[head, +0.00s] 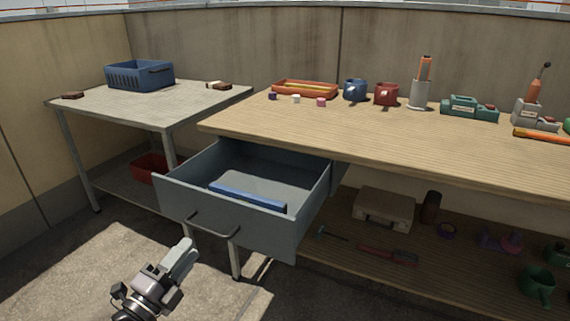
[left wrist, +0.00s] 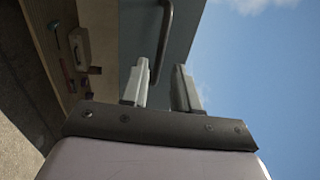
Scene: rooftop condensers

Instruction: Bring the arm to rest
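My left gripper (head: 182,256) is in front of the open drawer, below and left of its handle (head: 212,227) in the head view. In the left wrist view the two fingers of my left gripper (left wrist: 158,75) stand apart with nothing between their tips. The drawer handle (left wrist: 163,45) shows beyond the fingers, apart from them as far as I can tell. The grey drawer (head: 276,235) is pulled out from under the wooden workbench and holds a long blue item (head: 247,198). My right gripper is in neither view.
The wooden workbench (head: 370,137) carries mugs, a tray, small blocks and tools along its back. Its lower shelf (head: 455,270) holds a case (head: 384,209) and tools. A side table (head: 190,104) with a blue basket (head: 140,75) stands left. Bare floor lies around my left gripper.

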